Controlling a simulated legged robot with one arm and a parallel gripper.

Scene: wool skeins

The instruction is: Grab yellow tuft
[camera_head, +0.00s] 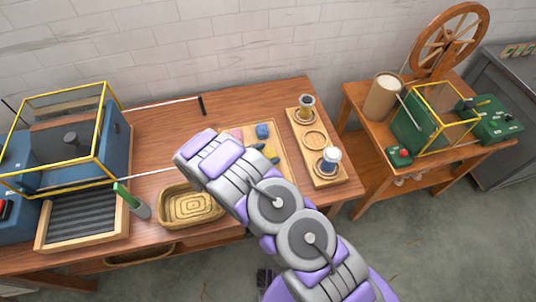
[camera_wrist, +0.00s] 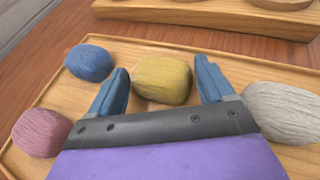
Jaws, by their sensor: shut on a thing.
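The yellow tuft (camera_wrist: 163,80) is a rounded wool lump on a light wooden tray (camera_wrist: 220,65) in the wrist view. My gripper (camera_wrist: 161,70) has its two blue fingers on either side of the tuft and is shut on it. The tuft appears to be still at tray level; I cannot tell whether it touches the tray. A blue tuft (camera_wrist: 89,62) lies to the left, a pink tuft (camera_wrist: 40,132) at the lower left and a whitish tuft (camera_wrist: 284,112) to the right. In the head view my arm hides part of the tray (camera_head: 280,165).
A wooden holder (camera_head: 315,141) with round recesses and two spools stands right of the tray. A woven basket (camera_head: 190,206) and a green-handled tool in a grey cup (camera_head: 139,207) are to the left. A yellow-framed machine (camera_head: 68,140) stands at far left.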

